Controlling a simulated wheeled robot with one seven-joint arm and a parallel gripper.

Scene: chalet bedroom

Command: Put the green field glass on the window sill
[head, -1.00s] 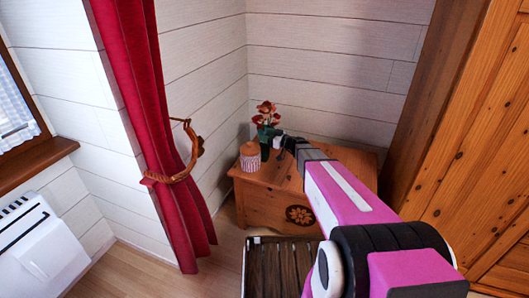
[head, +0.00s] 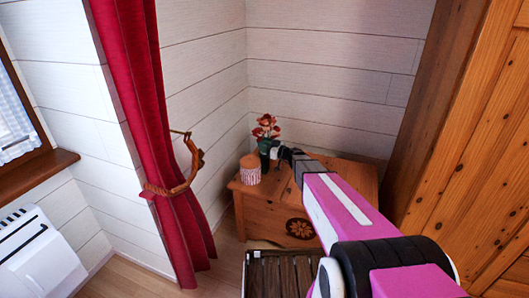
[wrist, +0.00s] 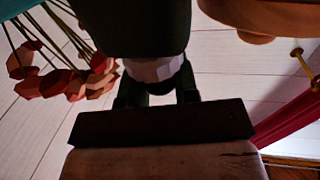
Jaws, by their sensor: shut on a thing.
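The green field glass (wrist: 155,25) is a dark green body with a pale band at its near end, close up at the top of the wrist view. My gripper (wrist: 157,92) is shut on it at that end. In the head view my gripper (head: 277,153) is over the wooden cabinet, beside the flowers, and the field glass is a small dark patch (head: 264,161) there, partly hidden. I cannot tell whether it touches the cabinet top. The brown window sill (head: 40,172) is at the far left, under the window.
A tan striped jar (head: 250,169) and red flowers (head: 266,127) stand on the cabinet (head: 262,212). A red curtain (head: 150,110) with a wooden tieback (head: 178,185) hangs between cabinet and sill. A white heater (head: 38,255) is below the sill. A wooden wardrobe (head: 470,150) is at right.

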